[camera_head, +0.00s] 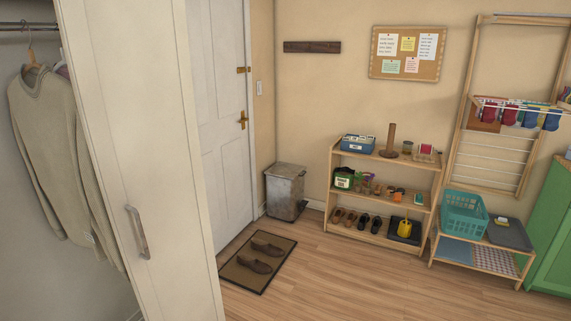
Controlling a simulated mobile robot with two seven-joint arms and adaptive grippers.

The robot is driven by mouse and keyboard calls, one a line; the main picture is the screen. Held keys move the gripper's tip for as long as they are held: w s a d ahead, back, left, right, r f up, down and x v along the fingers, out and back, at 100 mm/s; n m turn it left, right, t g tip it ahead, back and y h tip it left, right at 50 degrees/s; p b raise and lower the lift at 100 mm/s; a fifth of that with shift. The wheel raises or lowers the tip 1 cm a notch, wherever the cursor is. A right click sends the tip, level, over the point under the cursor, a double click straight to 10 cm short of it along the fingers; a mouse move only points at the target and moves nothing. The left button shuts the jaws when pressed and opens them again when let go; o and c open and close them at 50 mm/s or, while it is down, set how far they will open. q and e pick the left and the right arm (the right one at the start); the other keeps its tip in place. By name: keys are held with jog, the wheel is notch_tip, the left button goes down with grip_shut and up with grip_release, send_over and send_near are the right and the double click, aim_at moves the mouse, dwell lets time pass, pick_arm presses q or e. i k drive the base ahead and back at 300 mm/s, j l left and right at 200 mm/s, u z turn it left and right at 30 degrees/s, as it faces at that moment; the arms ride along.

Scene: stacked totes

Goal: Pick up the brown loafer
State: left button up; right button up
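A pair of brown shoes that look like loafers lies on the dark-edged doormat (241,285) in front of the white door. One brown loafer (267,248) is farther back, and the other brown loafer (254,264) is nearer. They lie side by side, apart from each other. Another brown pair of shoes (343,217) stands at the left of the shelf's bottom board, too small to tell the type. Neither of my grippers is in view.
A wardrobe door (137,160) fills the left foreground. A metal bin (286,190) stands behind the mat. The wooden shelf (385,240) stands right of the bin. A low rack with a teal basket (464,213) stands farther right. The wooden floor (335,285) is clear in front.

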aim_at(256, 244)
jog(key=i+z, duration=0.2)
jog(key=i, duration=3.1)
jog(key=i+u, duration=0.15)
jog(key=i, duration=0.5)
jog(key=i+l+u, duration=0.15)
jog(key=i, duration=0.5)
